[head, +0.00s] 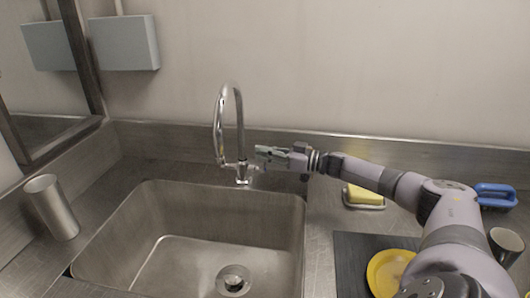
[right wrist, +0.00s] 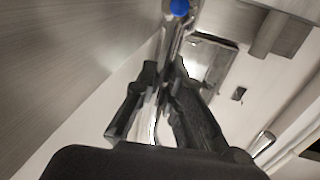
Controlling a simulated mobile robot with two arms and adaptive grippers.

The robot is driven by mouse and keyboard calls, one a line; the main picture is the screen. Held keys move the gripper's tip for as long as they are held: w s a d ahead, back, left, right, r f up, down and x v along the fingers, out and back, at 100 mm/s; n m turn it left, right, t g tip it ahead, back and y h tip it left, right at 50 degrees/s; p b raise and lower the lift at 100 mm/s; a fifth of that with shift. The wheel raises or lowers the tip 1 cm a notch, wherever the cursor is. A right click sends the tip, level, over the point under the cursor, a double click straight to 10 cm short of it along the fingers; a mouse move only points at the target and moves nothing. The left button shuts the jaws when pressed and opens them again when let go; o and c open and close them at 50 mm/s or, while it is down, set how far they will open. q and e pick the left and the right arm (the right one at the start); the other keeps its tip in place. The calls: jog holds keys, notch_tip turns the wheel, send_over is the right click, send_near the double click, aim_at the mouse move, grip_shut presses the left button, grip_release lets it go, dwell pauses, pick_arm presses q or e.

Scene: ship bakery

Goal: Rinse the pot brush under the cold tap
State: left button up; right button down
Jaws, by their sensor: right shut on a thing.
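The chrome tap (head: 240,130) stands behind the steel sink (head: 160,205), its spout arching over the basin. No water stream shows. My right gripper (head: 268,155) is at the right side of the tap's base, shut on what looks like the tap's lever. In the right wrist view the fingers (right wrist: 160,100) close around a shiny metal part, the tap handle (right wrist: 172,45), with a blue cap (right wrist: 180,7) near it. A blue-handled brush (head: 495,193), seemingly the pot brush, lies on the counter at the far right, away from the gripper. My left gripper is out of view.
A yellow plate (head: 381,274) lies on a dark mat (head: 347,262). A dark cup (head: 506,242) is at the right edge. A steel tumbler (head: 52,207) stands left of the empty sink.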

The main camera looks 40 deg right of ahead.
dwell(0.5)
jog(key=shift+s+a+f+n+y+b, duration=0.15)
jog(key=shift+s+a+n+b, duration=0.15)
jog(key=shift+n, duration=0.55)
jog(key=shift+s+a+r+n+y+b, duration=0.15)
jog(key=shift+s+a+n, duration=0.2)
jog(key=shift+n, duration=0.5)
jog(key=shift+w+f, duration=0.1)
jog(key=c, duration=1.7)
grip_release()
jog(key=shift+o, duration=0.2)
jog(key=v, duration=0.7)
jog(key=shift+s, duration=0.25)
